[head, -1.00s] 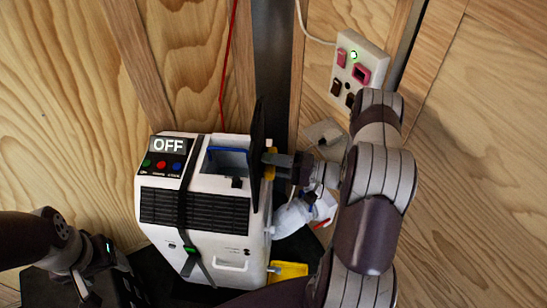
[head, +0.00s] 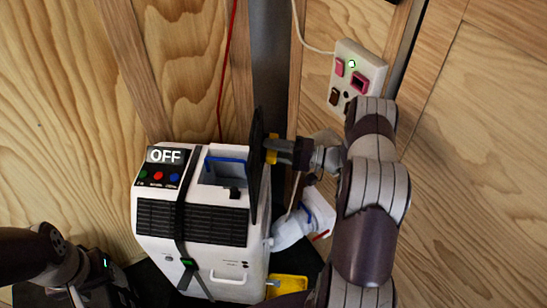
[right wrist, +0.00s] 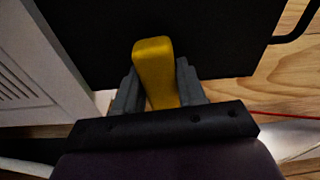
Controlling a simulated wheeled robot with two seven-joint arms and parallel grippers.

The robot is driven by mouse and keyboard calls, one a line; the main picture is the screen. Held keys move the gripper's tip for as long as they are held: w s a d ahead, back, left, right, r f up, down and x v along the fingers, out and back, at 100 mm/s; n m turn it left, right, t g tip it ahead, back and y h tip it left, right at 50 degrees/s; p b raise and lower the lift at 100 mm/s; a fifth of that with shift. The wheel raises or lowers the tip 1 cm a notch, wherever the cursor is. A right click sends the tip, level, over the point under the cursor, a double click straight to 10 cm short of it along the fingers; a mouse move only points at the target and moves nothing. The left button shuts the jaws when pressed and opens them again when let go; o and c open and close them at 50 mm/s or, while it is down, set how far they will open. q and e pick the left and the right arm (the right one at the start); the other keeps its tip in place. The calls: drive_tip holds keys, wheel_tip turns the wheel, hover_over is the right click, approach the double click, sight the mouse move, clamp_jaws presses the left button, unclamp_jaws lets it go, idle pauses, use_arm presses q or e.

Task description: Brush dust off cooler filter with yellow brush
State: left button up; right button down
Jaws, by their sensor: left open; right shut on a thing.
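The white cooler (head: 212,268), its panel reading OFF, stands in the head view's lower middle. The black filter (head: 255,185) is a thin panel seen nearly edge-on at the cooler's right side. My right gripper (head: 276,150) is shut on the yellow brush (head: 270,156), right of the filter's upper part. In the right wrist view the yellow brush (right wrist: 154,72) sits between the fingers, in front of the broad dark filter face (right wrist: 100,35). Bristle contact and dust cannot be made out. My left gripper (head: 76,292) is open and empty at the lower left, partly cut off.
A white socket panel (head: 347,62) with a green light is on the wooden wall, close above my right arm. A white bundle (head: 305,218) and a yellow tray (head: 287,285) are right of the cooler. A red cable (head: 228,75) hangs behind it.

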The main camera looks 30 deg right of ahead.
sight(272, 164)
drive_tip(key=shift+r, duration=0.1)
drive_tip(key=shift+p, duration=0.35)
drive_tip(key=shift+s+a+p, duration=0.4)
drive_tip(key=shift+s+p, duration=0.1)
drive_tip(key=shift+s, duration=0.1)
drive_tip(key=shift+s+a+p, duration=0.35)
drive_tip(key=shift+s+p, duration=0.15)
drive_tip(key=shift+s, duration=0.1)
drive_tip(key=shift+s+a, duration=0.25)
drive_tip(key=shift+s, duration=0.1)
drive_tip(key=shift+s+a+p, duration=0.65)
drive_tip(key=shift+s+p, duration=0.35)
drive_tip(key=shift+s+a, duration=0.3)
drive_tip(key=shift+s, duration=0.15)
drive_tip(key=shift+f, duration=0.2)
drive_tip(key=shift+w+d+v, duration=0.1)
drive_tip(key=shift+w+v, duration=0.05)
drive_tip(key=shift+v, duration=1.3)
drive_tip(key=shift+w+d+v, duration=0.1)
drive_tip(key=shift+v, duration=1.35)
